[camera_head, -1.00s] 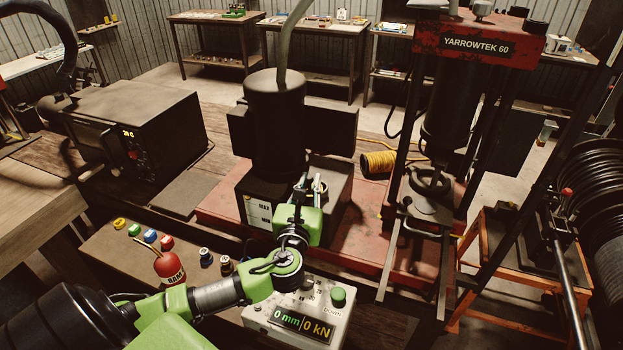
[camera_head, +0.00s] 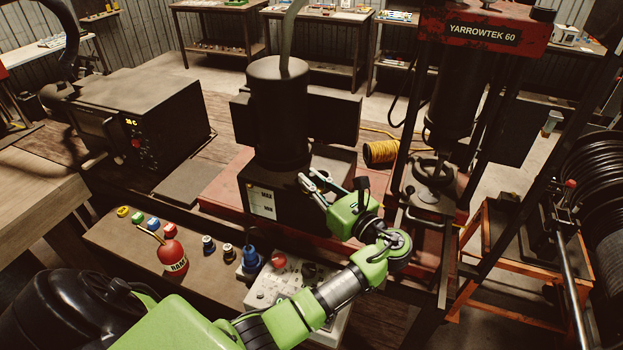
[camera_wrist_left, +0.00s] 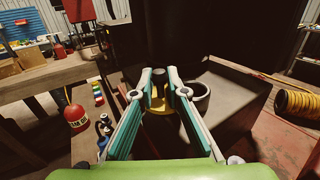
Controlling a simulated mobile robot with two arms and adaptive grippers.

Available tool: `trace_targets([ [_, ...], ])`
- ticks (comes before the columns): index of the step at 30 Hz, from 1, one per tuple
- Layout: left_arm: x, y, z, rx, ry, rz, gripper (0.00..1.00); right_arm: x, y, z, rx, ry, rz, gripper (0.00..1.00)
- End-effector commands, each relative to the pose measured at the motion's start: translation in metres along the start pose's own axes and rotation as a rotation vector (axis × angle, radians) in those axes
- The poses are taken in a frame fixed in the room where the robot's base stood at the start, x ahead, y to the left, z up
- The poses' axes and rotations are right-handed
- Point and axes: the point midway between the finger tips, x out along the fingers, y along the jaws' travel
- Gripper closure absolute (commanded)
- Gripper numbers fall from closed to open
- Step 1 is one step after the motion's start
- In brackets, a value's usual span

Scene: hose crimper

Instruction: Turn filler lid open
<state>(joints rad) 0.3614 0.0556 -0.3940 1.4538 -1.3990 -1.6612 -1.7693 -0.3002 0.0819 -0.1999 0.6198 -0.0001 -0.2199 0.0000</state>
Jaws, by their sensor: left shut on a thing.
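The filler lid (camera_wrist_left: 160,105) shows in the left wrist view as a yellow round piece with a dark raised grip, on top of the dark tank (camera_head: 287,195). My left gripper (camera_head: 306,179) reaches the tank top from the right in the head view. In the left wrist view its fingers (camera_wrist_left: 159,88) are shut on the lid's dark grip, one on each side. In the head view the lid is too small and dark to make out. My right gripper is not in view.
A dark motor (camera_head: 279,110) stands behind the tank top. A grey ring (camera_wrist_left: 199,95) lies just right of the lid in the wrist view. The control box (camera_head: 268,290) is partly under my left arm. A red oil can (camera_head: 172,256) stands left. The press frame (camera_head: 480,32) rises right.

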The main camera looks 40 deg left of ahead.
Motion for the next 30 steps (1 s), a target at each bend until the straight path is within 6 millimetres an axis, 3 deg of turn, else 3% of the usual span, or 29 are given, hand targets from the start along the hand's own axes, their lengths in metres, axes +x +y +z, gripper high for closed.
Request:
trace_targets([
  [22,-0.0027,0.0001,0.0027,-0.004,-0.005,0.093,1.0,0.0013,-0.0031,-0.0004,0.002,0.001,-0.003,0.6],
  [23,-0.0027,0.0001,0.0027,-0.004,-0.005,0.093,0.84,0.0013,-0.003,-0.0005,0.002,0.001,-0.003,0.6],
  [24,-0.0027,0.0,0.0026,-0.004,-0.005,0.092,0.73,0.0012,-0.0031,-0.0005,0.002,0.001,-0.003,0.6],
  [25,-0.0027,0.0001,0.0024,-0.004,-0.005,0.092,0.69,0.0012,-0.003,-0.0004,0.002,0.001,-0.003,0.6],
  [30,-0.0028,0.0003,0.0015,-0.003,-0.003,0.093,0.69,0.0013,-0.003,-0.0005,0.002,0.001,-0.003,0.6],
])
